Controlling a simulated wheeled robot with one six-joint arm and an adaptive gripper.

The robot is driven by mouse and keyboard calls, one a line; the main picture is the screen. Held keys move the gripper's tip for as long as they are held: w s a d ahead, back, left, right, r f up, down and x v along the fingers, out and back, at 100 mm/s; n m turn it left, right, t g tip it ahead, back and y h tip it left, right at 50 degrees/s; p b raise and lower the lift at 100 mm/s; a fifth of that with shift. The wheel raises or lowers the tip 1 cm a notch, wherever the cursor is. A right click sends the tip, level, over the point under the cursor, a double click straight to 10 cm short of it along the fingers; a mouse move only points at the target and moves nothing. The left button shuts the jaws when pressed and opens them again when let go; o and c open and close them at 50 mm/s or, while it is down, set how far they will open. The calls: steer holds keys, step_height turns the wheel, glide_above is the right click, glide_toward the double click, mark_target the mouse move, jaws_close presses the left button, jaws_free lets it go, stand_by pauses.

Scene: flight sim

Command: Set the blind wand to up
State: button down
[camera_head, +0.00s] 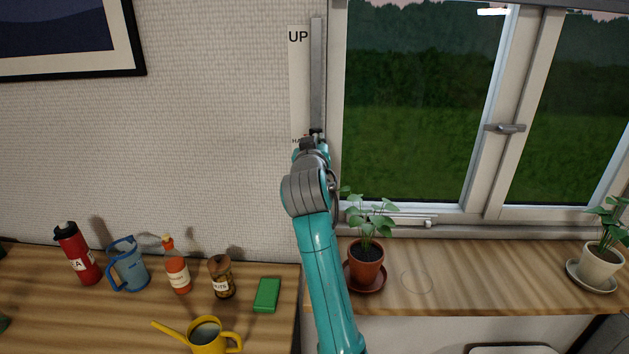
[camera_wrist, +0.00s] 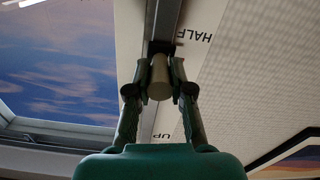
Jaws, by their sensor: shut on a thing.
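The blind wand's slider knob (camera_wrist: 159,80) is a pale cylinder on a grey vertical rail. My gripper (camera_wrist: 159,88) is shut on this knob in the wrist view. The grey rail (camera_head: 318,70) runs up the wall at the left side of the window in the head view. A white label strip (camera_head: 299,85) beside it reads "UP" at the top, and part of a lower word shows near my gripper. The wrist view shows "HALF" on the strip (camera_wrist: 190,62), close to the knob. In the head view my arm hides the knob and the lower rail.
A potted plant (camera_head: 366,262) stands on the sill just right of my arm. A second plant (camera_head: 602,258) stands at the far right. A green block (camera_head: 267,295), a brown jar (camera_head: 222,278) and a yellow watering can (camera_head: 208,336) are on the left counter.

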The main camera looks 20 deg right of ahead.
step_height(320, 180, up, 23)
steer(key=shift+r, duration=0.1)
steer(key=c, duration=1)
jaws_free()
steer(key=shift+c, duration=0.2)
steer(key=v, duration=1.2)
